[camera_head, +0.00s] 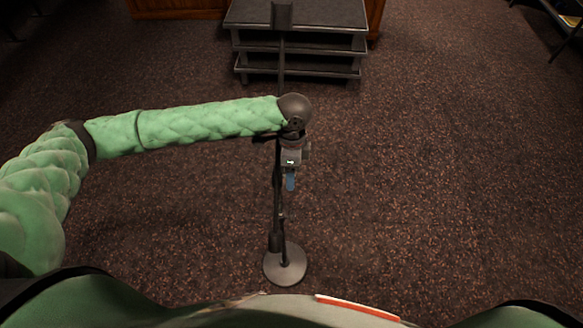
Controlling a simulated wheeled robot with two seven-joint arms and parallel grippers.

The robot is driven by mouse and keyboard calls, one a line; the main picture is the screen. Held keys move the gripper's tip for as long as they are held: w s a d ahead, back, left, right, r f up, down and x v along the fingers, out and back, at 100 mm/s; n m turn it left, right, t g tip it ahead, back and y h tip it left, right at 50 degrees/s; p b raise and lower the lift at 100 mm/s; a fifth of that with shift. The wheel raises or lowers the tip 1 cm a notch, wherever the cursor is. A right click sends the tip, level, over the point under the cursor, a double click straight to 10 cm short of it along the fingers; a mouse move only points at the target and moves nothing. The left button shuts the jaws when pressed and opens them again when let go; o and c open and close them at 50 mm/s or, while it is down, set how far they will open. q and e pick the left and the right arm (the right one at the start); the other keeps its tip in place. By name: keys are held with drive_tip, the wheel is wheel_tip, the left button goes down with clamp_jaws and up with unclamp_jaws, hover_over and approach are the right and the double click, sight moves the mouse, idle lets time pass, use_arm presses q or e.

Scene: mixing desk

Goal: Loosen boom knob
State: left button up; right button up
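A dark microphone stand with a round grey base (285,265) stands upright on the carpet in front of me. Its thin pole (277,205) rises behind my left wrist and continues up past the grey shelf to a dark block-like head (282,14). My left arm reaches in from the left, and my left gripper (291,181) points down at the pole's upper part, with a blue tip showing. The fingers overlap the pole; I cannot tell if they touch it or are open. The boom knob cannot be made out and may be hidden by my wrist. My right gripper is out of view.
A low grey tiered shelf (298,50) stands behind the mic stand, with wooden furniture (178,8) at the back. Dark-legged furniture (566,25) is at the top right corner. The speckled brown carpet (440,170) is clear to the right of the stand.

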use_arm(q)
drive_tip(key=shift+f, duration=0.2)
drive_tip(key=shift+c, duration=0.2)
drive_tip(key=c, duration=1)
drive_tip(key=shift+o, duration=0.2)
